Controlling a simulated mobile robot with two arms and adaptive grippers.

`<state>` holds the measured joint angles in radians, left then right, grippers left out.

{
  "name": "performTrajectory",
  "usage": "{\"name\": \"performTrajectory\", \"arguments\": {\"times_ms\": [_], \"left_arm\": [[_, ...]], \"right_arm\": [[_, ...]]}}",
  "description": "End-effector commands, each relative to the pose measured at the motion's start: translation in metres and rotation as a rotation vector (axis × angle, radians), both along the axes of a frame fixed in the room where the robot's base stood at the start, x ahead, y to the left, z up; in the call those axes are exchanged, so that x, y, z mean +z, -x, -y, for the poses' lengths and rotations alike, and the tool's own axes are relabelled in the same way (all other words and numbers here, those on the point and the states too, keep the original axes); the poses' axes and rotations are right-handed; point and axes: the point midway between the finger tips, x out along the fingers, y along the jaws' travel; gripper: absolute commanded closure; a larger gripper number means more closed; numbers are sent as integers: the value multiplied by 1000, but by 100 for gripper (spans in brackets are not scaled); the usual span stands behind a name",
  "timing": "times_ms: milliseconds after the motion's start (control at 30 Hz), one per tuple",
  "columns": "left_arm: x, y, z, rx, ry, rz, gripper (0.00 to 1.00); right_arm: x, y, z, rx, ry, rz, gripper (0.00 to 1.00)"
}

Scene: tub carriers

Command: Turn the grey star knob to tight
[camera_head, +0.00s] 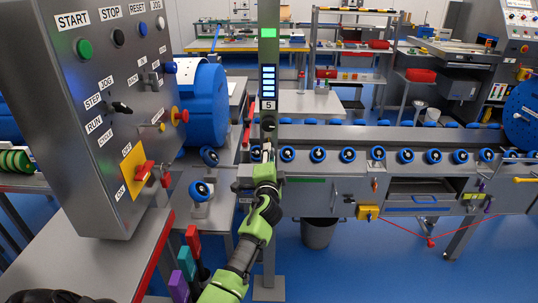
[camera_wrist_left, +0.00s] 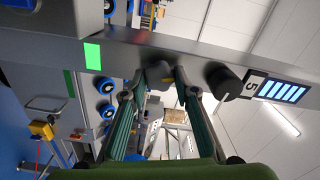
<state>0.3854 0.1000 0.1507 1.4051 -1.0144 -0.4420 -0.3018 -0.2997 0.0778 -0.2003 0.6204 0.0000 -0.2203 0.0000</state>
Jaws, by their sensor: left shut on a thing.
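My left gripper (camera_head: 267,154) reaches up to the grey post (camera_head: 268,80) in the middle of the head view. In the left wrist view the two fingers of the gripper (camera_wrist_left: 161,78) close in on a small grey knob (camera_wrist_left: 157,71) on the post, which I take for the star knob. The gripper is shut on it. The fingertips cover much of the knob, so its lobes and any tight mark cannot be made out. In the head view the knob is hidden behind the gripper.
A black round knob (camera_wrist_left: 224,82) sits close beside the fingers on the post, below a blue-barred display (camera_head: 268,82) in the head view. A control panel (camera_head: 100,100) stands at left. A conveyor with blue-rimmed rollers (camera_head: 347,155) runs right behind the post.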

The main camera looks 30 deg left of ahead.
Motion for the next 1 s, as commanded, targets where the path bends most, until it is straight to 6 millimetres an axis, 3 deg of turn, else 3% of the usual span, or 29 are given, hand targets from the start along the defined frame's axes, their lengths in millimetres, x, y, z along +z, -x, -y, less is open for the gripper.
{"name": "performTrajectory", "arguments": {"times_ms": [400,1000], "left_arm": [[1,0,-2,3,-198,-120,94],[2,0,-3,4,-242,-145,94]], "right_arm": [[7,0,3,2,4,0,60],[8,0,3,1,3,0,60]]}}
